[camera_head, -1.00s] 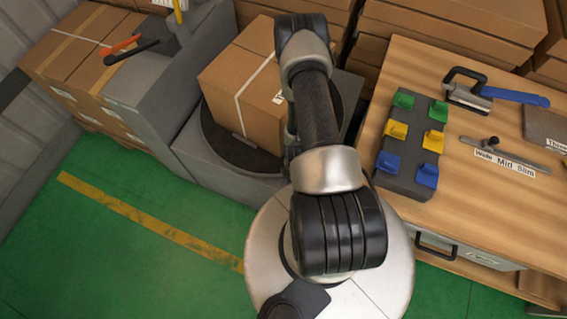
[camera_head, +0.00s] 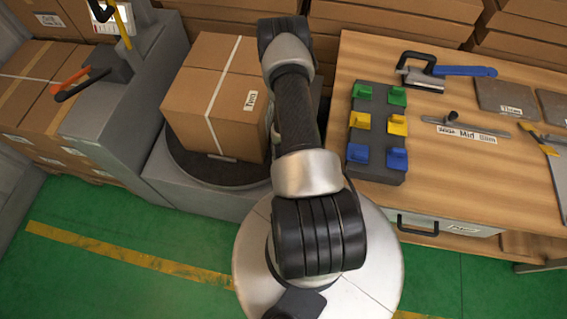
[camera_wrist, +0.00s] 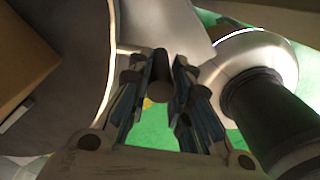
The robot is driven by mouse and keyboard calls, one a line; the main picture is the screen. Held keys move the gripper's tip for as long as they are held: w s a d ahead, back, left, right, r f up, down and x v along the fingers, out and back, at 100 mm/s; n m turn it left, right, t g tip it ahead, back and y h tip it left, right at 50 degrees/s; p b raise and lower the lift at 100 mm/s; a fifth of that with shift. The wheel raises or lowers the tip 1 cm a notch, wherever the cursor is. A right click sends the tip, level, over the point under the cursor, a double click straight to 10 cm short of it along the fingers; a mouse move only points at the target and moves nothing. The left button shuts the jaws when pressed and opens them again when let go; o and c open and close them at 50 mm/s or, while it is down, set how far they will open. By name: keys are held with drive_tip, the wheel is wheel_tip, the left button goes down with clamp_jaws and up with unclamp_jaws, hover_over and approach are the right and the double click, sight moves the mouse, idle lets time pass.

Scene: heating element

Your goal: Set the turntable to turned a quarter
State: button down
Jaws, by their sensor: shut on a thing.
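The turntable (camera_head: 198,170) is a dark round disc set in a grey base, left of my arm in the head view. A taped cardboard box (camera_head: 190,100) with a white label stands on it. In the wrist view the turntable's curved rim (camera_wrist: 98,45) and the brown box (camera_wrist: 35,50) show at the left. My gripper (camera_wrist: 160,66) is shut on a dark round handle (camera_wrist: 159,86) beside the turntable's rim. In the head view my arm hides the gripper and the handle.
A wooden table (camera_head: 450,180) stands right of my arm, with a dark block (camera_head: 376,135) holding coloured clips and several tools. A grey machine body (camera_head: 120,130) is at the left, and stacked cartons line the back.

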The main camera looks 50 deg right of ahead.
drive_tip(key=shift+d, duration=0.35)
drive_tip(key=c, duration=1.7)
unclamp_jaws()
drive_tip(key=shift+o, duration=1.3)
drive_tip(key=shift+w+d+r, duration=0.15)
drive_tip(key=shift+r, duration=0.25)
drive_tip(key=r, duration=1.1)
drive_tip(key=shift+a, duration=0.4)
drive_tip(key=shift+r, duration=0.15)
drive_tip(key=shift+a, duration=0.1)
